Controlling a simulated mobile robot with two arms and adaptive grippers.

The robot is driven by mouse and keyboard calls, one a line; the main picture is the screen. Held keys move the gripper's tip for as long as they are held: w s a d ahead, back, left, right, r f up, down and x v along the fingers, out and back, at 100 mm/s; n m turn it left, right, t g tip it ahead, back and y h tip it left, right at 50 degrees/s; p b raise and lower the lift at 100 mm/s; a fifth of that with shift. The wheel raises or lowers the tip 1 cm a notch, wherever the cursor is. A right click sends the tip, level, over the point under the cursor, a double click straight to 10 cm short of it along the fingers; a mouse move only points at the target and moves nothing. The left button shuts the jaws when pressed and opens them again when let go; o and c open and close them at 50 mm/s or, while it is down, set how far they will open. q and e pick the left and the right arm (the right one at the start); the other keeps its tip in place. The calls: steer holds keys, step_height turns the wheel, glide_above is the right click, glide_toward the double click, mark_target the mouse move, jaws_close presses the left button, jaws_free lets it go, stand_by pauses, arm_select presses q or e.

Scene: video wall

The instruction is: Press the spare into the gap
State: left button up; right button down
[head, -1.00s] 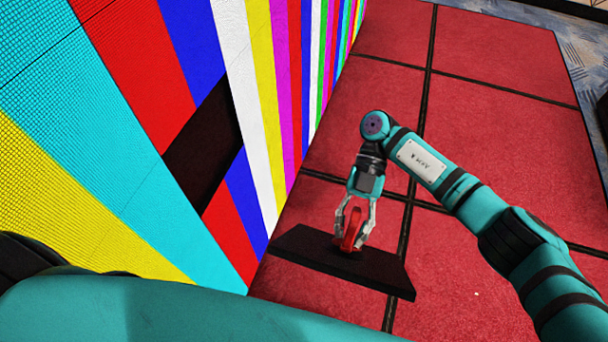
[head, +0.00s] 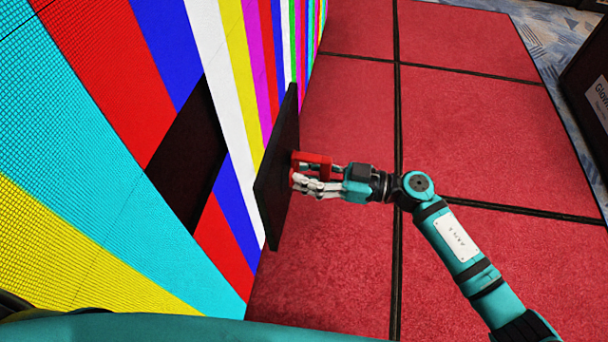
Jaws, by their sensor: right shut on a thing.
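The spare (head: 274,178) is a flat dark panel with a red handle (head: 312,158) on its back. My right gripper (head: 305,178) is shut on the red handle and holds the panel upright, its face turned toward the video wall. The gap (head: 190,155) is a dark opening in the lit video wall (head: 95,120), left of the panel. The panel is to the right of the gap, in front of the white and yellow stripes; I cannot tell how far it is from the wall. My left gripper is not in view.
The lit wall with coloured stripes fills the left side. A red tiled floor (head: 460,130) with dark seams lies clear on the right. A dark box with a white label (head: 600,95) stands at the right edge. My own teal arm part crosses the bottom.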

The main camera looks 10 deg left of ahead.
steer(key=shift+a+r, duration=0.15)
steer(key=shift+a, duration=0.7)
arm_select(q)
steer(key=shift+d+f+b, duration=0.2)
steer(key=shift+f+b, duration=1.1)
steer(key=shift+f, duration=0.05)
arm_select(e)
steer(key=shift+w+a, duration=0.1)
steer(key=shift+a, duration=2.9)
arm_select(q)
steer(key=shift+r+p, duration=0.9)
arm_select(e)
steer(key=a, duration=0.6)
steer(key=shift+w, duration=0.1)
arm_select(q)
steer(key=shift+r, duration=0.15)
arm_select(e)
steer(key=shift+a+r, duration=0.1)
